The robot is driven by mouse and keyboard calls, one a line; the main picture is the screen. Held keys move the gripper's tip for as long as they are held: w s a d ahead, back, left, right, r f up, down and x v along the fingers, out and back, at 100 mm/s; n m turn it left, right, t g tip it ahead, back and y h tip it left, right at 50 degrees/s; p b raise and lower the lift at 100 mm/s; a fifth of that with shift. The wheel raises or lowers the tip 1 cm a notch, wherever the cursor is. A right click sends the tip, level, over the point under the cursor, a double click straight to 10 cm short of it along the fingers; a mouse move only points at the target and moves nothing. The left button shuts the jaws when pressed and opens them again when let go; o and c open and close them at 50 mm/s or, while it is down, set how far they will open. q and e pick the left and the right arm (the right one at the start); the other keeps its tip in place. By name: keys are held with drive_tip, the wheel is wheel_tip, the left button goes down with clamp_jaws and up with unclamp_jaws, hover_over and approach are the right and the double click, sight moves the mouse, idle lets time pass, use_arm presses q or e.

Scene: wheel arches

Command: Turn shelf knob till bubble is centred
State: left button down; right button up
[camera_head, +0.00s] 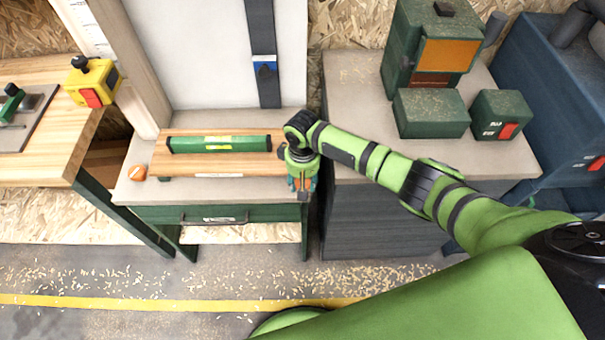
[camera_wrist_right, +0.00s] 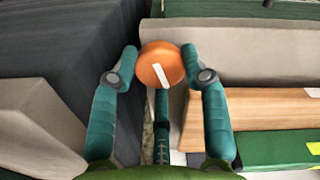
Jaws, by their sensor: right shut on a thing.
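A green spirit level (camera_head: 219,144) lies on the wooden shelf board (camera_head: 225,166). Its yellow vial window shows near the middle, but the bubble is too small to make out. The level's end also shows at the lower right of the right wrist view (camera_wrist_right: 280,150). My right gripper (camera_head: 302,187) is at the board's right end. In the right wrist view its fingers are shut on an orange round knob (camera_wrist_right: 160,64), one on each side. The knob has a white mark, slightly slanted. A second orange knob (camera_head: 137,172) sits at the board's left end. My left gripper is not in view.
A grey cabinet (camera_head: 345,215) with green boxes (camera_head: 430,112) on top stands close to the right of the shelf. A wooden workbench (camera_head: 60,130) with a yellow switch box (camera_head: 92,82) stands at left. A drawer front (camera_head: 225,217) is below the shelf.

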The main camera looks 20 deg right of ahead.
drive_tip(key=m+p, duration=0.1)
drive_tip(key=m, duration=0.1)
drive_tip(key=m+p, duration=0.2)
drive_tip(key=shift+s+a+m, duration=0.15)
drive_tip(key=shift+s+m, duration=0.05)
drive_tip(key=shift+m, duration=0.1)
drive_tip(key=shift+m+p, duration=0.9)
drive_tip(key=shift+m, duration=0.3)
drive_tip(key=shift+f+m+p, duration=0.15)
drive_tip(key=shift+m+p, duration=0.4)
drive_tip(key=shift+m, duration=0.85)
drive_tip(key=o, duration=1.1)
drive_tip(key=shift+o, duration=0.2)
drive_tip(key=shift+w, duration=0.15)
